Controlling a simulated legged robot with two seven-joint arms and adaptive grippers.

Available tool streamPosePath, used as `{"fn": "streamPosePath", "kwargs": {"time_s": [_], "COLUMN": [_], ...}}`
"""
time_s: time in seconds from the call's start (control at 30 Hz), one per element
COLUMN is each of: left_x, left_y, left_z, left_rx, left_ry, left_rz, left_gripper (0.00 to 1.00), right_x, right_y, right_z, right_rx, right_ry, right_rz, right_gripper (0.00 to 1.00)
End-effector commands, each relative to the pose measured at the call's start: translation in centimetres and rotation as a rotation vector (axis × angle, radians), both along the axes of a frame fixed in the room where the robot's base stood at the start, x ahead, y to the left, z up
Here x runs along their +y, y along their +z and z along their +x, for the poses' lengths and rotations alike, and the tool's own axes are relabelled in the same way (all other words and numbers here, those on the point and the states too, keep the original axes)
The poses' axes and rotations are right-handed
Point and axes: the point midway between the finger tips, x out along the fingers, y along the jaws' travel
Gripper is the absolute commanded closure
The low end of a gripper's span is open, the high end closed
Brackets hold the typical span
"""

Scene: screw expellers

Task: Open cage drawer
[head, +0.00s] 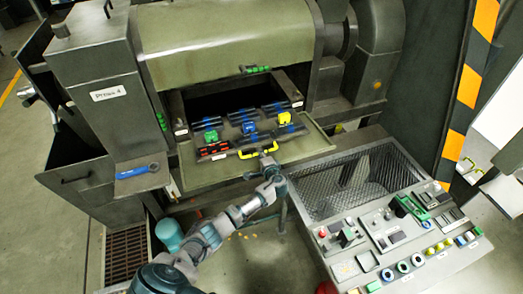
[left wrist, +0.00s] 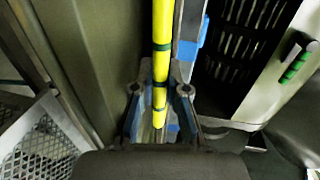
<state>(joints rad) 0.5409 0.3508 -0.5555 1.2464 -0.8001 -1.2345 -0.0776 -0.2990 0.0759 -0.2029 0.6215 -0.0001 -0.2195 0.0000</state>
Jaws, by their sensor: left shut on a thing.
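The cage drawer's yellow handle (head: 259,150) runs along the front of the dark slatted cage (head: 240,132), in the opening of the green press. My left gripper (head: 268,163) is at the handle's front side, its arm coming up from below. In the left wrist view the fingers of my left gripper (left wrist: 160,100) are on both sides of the yellow bar (left wrist: 162,45), shut on it. The slatted cage (left wrist: 245,45) shows at the right of that view. My right gripper is not in view.
Blue, green and yellow clamps (head: 249,127) and a red-black latch (head: 213,149) sit around the cage. A pale green shelf (head: 305,147) lies under it. A mesh-lined bin (head: 345,185) and a control panel (head: 400,235) stand at right. A blue wrench (head: 137,171) lies at left.

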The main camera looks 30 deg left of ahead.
Motion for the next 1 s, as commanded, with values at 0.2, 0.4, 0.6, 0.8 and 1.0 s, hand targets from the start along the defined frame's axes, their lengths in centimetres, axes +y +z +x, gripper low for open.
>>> {"fn": "streamPosePath", "kwargs": {"time_s": [0.2, 0.4, 0.6, 0.8, 1.0], "left_x": [0.6, 0.5, 0.3, -0.2, -1.6], "left_y": [-0.6, -0.6, -0.5, -0.4, -0.3], "left_z": [-0.7, -0.7, -0.6, -0.4, -1.2], "left_rx": [0.014, 0.014, 0.013, 0.012, 0.013], "left_ry": [0.021, 0.021, 0.017, 0.014, 0.007], "left_rz": [0.004, 0.004, 0.005, 0.006, 0.004], "left_gripper": [1.00, 1.00, 0.61, 0.61, 0.61], "right_x": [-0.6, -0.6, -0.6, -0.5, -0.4], "right_y": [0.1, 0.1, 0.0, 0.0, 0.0], "right_z": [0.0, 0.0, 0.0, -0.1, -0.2], "right_rx": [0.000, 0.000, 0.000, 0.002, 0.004], "right_ry": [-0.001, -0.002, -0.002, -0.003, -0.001], "right_rz": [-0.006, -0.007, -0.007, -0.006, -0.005], "right_gripper": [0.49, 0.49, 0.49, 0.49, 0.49]}}
